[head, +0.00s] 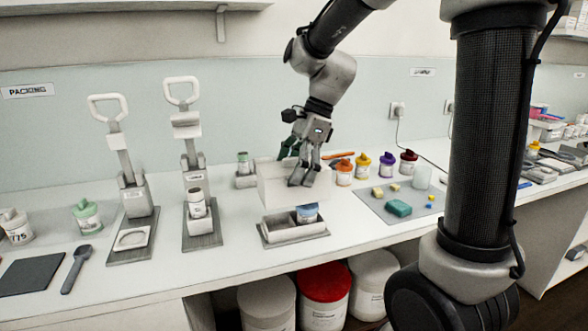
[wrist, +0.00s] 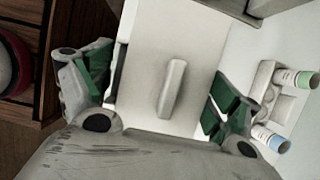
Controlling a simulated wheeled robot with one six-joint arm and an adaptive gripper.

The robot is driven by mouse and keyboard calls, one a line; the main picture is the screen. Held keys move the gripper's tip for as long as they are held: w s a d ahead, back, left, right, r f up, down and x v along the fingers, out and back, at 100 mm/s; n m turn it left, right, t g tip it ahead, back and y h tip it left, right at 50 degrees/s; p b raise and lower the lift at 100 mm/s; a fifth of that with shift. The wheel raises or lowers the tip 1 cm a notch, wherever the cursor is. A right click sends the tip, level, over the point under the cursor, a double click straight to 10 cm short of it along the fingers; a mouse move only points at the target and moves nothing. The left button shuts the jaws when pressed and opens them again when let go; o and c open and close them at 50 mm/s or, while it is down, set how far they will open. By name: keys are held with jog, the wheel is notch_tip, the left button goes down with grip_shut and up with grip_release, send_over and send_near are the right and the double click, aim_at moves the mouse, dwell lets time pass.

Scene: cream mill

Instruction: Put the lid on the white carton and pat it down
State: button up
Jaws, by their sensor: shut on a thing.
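The white carton (head: 281,190) stands as a pale box at the middle of the bench, partly covered by my gripper (head: 303,172). In the wrist view the white lid (wrist: 143,85) is a flat panel with a raised bar along its middle. My gripper (wrist: 152,93) is shut on the lid, with one green-padded finger at each side. From the head view I cannot tell where the lid ends and the carton begins, or whether the lid sits fully down. The carton's far side is hidden.
A small jar rack (head: 244,182) is behind left. Two lever presses stand left. Several coloured pots and a grey mat (head: 372,207) with blocks are right.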

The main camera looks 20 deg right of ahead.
jog(key=shift+f, duration=0.1)
dwell(0.3)
jog(key=shift+f, duration=1.45)
jog(key=shift+f, duration=0.15)
jog(key=shift+f, duration=1.3)
jog(key=shift+f, duration=0.85)
dwell(0.6)
jog(key=o, duration=0.8)
jog(key=shift+c, duration=0.2)
